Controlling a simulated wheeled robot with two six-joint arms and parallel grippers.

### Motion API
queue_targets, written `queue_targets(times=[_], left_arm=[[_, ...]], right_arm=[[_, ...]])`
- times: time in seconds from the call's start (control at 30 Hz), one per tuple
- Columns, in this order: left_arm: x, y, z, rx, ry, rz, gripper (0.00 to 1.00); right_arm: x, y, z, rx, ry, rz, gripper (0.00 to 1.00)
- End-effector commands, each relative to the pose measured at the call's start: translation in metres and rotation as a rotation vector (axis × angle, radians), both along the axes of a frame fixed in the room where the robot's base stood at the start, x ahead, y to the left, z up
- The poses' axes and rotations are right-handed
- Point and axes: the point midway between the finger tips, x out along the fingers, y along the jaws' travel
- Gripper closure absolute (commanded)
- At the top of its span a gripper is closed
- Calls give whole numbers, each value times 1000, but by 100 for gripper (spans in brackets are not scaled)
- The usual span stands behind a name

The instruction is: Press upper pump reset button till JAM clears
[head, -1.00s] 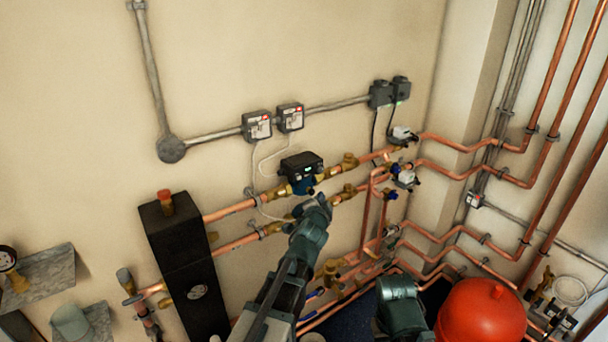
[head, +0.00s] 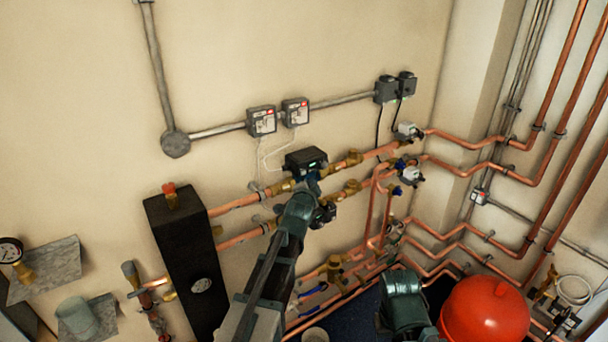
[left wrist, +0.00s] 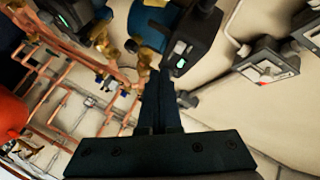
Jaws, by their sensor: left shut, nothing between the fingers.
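The upper pump (head: 306,160) has a black box-shaped head and sits on the upper copper pipe in the head view. In the left wrist view its black head (left wrist: 195,42) carries a small lit green-white display, with a blue body beside it. My left gripper (head: 312,180) is shut and empty, its tip at the lower front of the upper pump. The closed fingers (left wrist: 158,75) end close beside that head; I cannot tell if they touch it. The reset button and display text are not readable. My right arm (head: 402,290) shows low in the head view; its fingertips are not discernible.
The lower pump (head: 325,214) sits just right of my left forearm. Switch boxes (head: 262,121) hang on the wall above, with thin white cables. A black column (head: 180,250) stands left, copper pipes run right, and a red vessel (head: 487,308) stands lower right.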

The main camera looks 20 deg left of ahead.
Motion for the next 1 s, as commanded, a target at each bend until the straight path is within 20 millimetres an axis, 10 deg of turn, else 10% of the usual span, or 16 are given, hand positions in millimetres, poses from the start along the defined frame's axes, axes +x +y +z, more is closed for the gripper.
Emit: queue_targets(times=[1.0], left_arm=[[11,14,0,-1,0,0,100]], right_arm=[[0,0,0,0,0,0,50]])
